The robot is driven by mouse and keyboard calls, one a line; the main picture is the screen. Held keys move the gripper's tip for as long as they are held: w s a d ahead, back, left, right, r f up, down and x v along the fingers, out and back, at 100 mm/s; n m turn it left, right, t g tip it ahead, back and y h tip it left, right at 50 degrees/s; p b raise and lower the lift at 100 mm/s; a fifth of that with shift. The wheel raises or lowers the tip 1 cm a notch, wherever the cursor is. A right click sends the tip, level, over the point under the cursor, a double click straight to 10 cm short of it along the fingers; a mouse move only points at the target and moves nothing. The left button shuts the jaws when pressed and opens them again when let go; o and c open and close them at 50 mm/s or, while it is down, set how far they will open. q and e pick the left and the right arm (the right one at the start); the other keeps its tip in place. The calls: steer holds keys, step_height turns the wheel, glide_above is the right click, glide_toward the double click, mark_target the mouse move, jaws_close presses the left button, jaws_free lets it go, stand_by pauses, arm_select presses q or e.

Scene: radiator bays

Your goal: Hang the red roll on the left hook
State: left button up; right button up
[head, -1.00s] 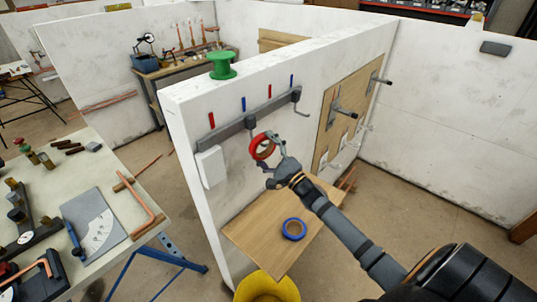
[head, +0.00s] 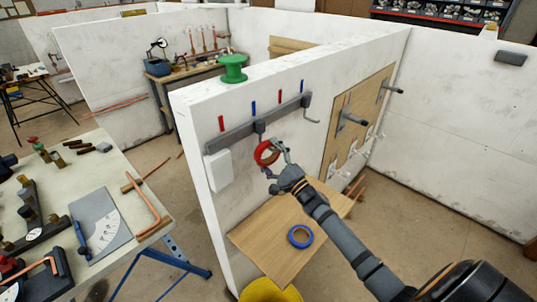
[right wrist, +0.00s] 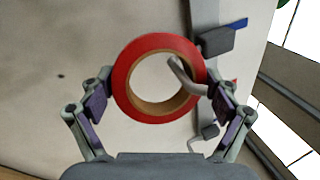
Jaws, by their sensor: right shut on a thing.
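The red roll (head: 265,153) is a ring with a tan core. My right gripper (head: 277,157) is shut on it; in the right wrist view the roll (right wrist: 160,78) sits between the two purple finger pads. The left hook (head: 260,128) is on the grey wall rail, just above the roll in the head view. In the right wrist view a grey bent hook rod (right wrist: 187,77) shows within the roll's hole and crosses its right rim. I cannot tell whether the roll rests on it. My left gripper is out of view.
The right hook (head: 309,115) on the rail (head: 237,135) is empty. A wooden shelf (head: 266,232) below holds a blue roll (head: 300,236). A white box (head: 219,171) is beside the rail. A green spool (head: 233,68) stands on the wall top. A yellow bucket (head: 268,291) is below.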

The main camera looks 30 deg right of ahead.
steer(key=o, duration=1)
steer(key=shift+s, duration=0.15)
steer(key=v, duration=1.1)
steer(key=shift+s+f, duration=0.1)
steer(key=shift+s, duration=0.3)
steer(key=shift+f, duration=0.1)
